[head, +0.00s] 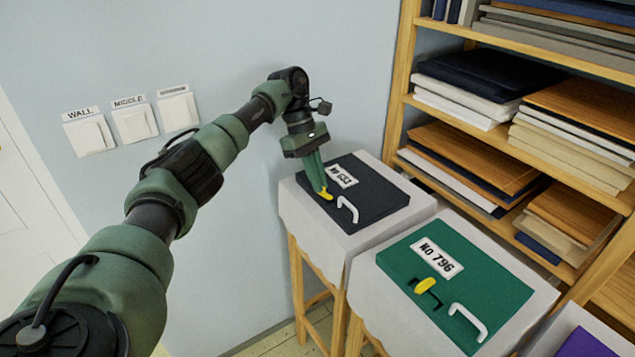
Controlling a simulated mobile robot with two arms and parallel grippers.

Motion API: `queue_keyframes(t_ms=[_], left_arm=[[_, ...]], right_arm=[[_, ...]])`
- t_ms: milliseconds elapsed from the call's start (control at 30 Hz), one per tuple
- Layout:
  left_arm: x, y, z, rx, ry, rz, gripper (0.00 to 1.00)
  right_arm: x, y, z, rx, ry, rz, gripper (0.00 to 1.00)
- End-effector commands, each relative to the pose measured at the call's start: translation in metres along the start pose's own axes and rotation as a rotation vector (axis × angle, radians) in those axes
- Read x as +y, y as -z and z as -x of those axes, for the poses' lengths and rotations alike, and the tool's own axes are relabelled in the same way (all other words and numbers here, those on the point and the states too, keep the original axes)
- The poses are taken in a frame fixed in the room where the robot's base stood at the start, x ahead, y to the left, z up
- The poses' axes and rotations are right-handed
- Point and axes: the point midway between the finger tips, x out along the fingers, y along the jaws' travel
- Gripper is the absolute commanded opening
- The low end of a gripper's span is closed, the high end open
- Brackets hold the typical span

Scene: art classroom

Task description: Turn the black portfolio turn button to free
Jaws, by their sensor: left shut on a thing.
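The black portfolio (378,197) lies on a small cloth-covered stand against the wall. It has a white label (341,176) that seems to read No 653 and a white handle (348,208). Its yellow turn button (327,194) sits near the left edge, below the label. My left gripper (323,187) reaches down from above with its fingers shut on this yellow button. The fingers partly hide the button, so I cannot tell its exact angle. My right gripper does not show.
A green portfolio (491,284) labelled No 796, with its own yellow turn button (425,285), lies on the stand to the right. A purple one (585,344) shows at the lower right. Wooden shelves (404,80) stand behind. Three wall switches (134,122) are at the left.

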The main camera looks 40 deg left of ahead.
Motion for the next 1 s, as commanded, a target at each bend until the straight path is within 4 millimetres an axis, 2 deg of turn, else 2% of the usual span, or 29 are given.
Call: queue_keyframes(t_ms=[400, 1000], left_arm=[[0.0024, -0.0010, 0.0003, 0.000, 0.087, -0.213, 0.00], [0.0021, -0.0006, -0.0001, 0.001, 0.106, -0.258, 0.00]], right_arm=[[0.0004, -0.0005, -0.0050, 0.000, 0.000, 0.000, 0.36], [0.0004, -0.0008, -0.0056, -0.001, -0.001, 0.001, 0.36]])
